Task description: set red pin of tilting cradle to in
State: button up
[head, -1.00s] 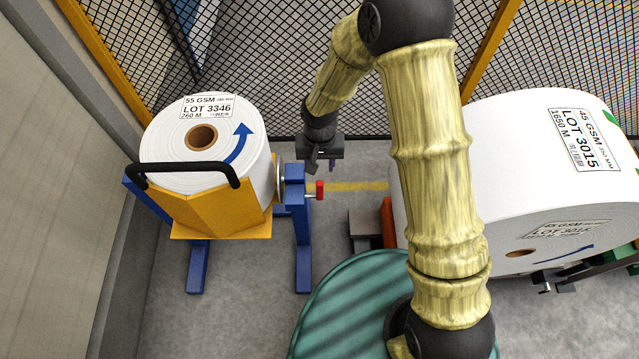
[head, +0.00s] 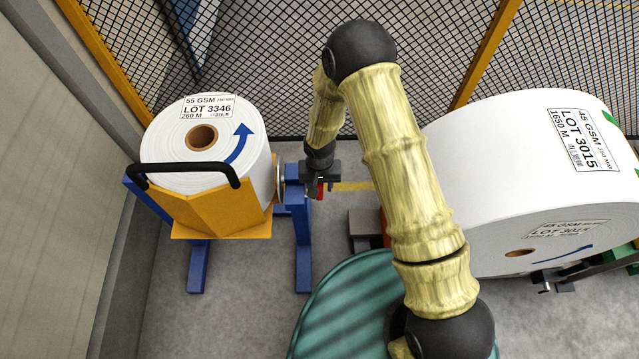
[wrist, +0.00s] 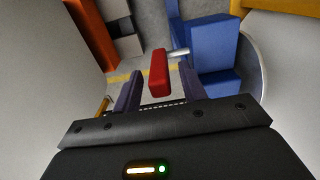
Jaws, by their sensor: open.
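The red pin (wrist: 159,74) has a red grip on a metal shaft that enters the blue stand (wrist: 212,60) of the tilting cradle. In the wrist view the red grip lies between the two open fingers of my gripper (wrist: 160,88), with a gap visible on each side. In the head view my gripper (head: 320,186) is at the right side of the blue stand and partly hides the red pin (head: 320,192). The yellow tilting cradle (head: 215,217) with a black handle holds a white roll (head: 165,150) marked LOT 3346. How deep the pin sits is hard to tell.
A large white roll (head: 480,150) marked LOT 3015 stands to the right. A green striped round top (head: 340,310) is in front, below my arm. A mesh fence (head: 280,60) closes the back, and a grey wall (head: 60,200) is at the left.

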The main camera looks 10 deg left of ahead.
grip_shut()
jog(key=a, duration=0.3)
jog(key=shift+s+a+b, duration=0.2)
jog(key=shift+s+b, duration=0.2)
grip_release()
jog(key=shift+a, duration=0.15)
notch_tip(320, 180, up, 18)
jog(key=shift+f, duration=0.25)
jog(key=shift+d, duration=0.2)
